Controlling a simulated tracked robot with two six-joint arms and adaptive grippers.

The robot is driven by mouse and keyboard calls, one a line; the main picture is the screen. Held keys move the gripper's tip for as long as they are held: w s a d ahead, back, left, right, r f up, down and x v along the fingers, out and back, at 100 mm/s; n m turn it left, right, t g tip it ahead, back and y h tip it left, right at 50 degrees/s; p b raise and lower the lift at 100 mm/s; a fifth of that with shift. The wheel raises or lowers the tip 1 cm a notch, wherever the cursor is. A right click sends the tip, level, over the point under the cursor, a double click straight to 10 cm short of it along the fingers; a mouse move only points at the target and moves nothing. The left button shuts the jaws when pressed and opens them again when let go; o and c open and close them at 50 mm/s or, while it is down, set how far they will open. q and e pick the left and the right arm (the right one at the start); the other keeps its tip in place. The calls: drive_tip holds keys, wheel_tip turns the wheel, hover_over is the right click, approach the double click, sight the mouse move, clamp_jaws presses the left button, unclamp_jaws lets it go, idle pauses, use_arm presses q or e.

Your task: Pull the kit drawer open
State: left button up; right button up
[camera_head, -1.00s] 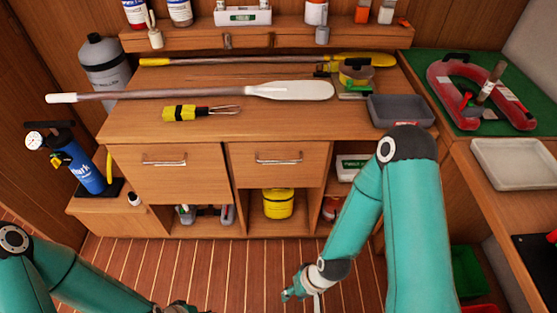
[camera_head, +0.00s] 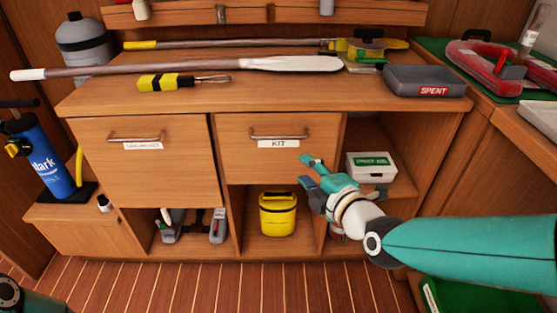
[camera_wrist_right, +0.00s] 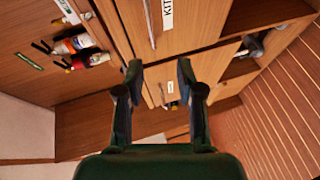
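The kit drawer (camera_head: 279,165) is the right of two wooden drawers under the bench top. It looks closed, with a metal bar handle (camera_head: 279,134) above a white KIT label (camera_head: 278,144). My right gripper (camera_head: 306,171) is in front of the drawer's lower right part, below and right of the handle and apart from it. In the right wrist view its fingers (camera_wrist_right: 159,70) are spread with nothing between them. The KIT label (camera_wrist_right: 167,13) and handle (camera_wrist_right: 150,22) show beyond them at the top. My left gripper is out of view.
The left drawer (camera_head: 150,175) has its own handle. A yellow box (camera_head: 278,213) stands in the open bay below the kit drawer. A white box (camera_head: 371,167) sits on the right shelf. A grey SPENT tray (camera_head: 425,81) and paddles lie on the bench top. The floor in front is clear.

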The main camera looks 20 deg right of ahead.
sight(278, 139)
use_arm(q)
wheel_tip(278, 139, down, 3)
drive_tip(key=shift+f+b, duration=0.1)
drive_tip(key=shift+b, duration=1.1)
use_arm(e)
drive_tip(key=shift+n, duration=0.3)
drive_tip(key=x, duration=0.5)
drive_tip(key=r+x, duration=0.1)
drive_tip(key=x, duration=1)
drive_tip(key=shift+w+r, duration=0.2)
drive_tip(key=shift+w, duration=0.15)
drive_tip(key=shift+c, duration=0.3)
clamp_jaws()
